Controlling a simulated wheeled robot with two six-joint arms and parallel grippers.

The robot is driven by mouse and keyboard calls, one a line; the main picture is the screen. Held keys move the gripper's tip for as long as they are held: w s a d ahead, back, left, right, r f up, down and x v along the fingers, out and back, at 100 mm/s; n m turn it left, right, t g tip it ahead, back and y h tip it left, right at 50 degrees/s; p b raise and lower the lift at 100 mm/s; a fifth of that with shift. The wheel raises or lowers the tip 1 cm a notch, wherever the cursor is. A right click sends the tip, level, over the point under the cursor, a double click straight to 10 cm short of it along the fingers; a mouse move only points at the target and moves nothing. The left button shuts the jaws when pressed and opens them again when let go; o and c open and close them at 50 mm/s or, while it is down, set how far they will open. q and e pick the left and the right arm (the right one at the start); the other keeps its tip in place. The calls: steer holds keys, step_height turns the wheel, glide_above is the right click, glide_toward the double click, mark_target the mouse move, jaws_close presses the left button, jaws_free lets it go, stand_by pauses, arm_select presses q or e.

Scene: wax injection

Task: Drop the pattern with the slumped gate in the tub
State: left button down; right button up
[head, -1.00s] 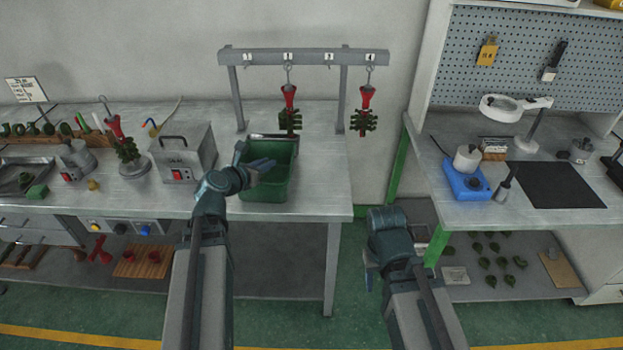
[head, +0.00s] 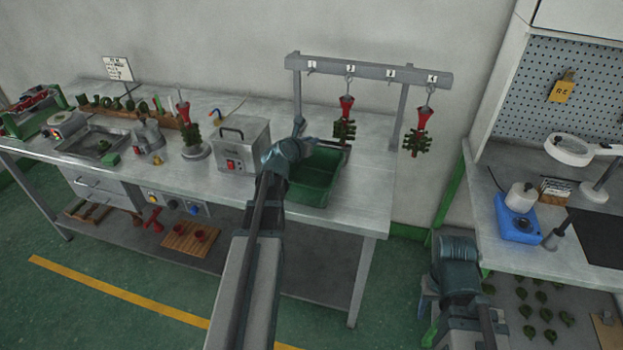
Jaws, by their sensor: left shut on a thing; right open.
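The green tub (head: 318,190) stands on the bench below the hook rack. My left gripper (head: 305,138) is at its left wall, one finger on each side, and appears shut on it; my wrist hides part of that rim. Two patterns, each a red cup with green branches, hang from the rack: one on hook 2 (head: 344,128), behind the tub, and one on hook 4 (head: 417,142). I cannot tell which gate is slumped. My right gripper (head: 428,300) is open and empty, low beside the right bench.
The numbered rack (head: 368,72) stands at the back of the bench; hooks 1 and 3 are bare. A grey machine (head: 240,148) is left of the tub. The bench (head: 365,200) is clear right of the tub. A blue-based device (head: 517,220) is on the right bench.

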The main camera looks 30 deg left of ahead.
arm_select(q)
step_height(320, 180, down, 6)
steer(key=b, duration=0.6)
arm_select(e)
step_height(320, 180, down, 6)
arm_select(q)
steer(key=c, duration=0.8)
jaws_free()
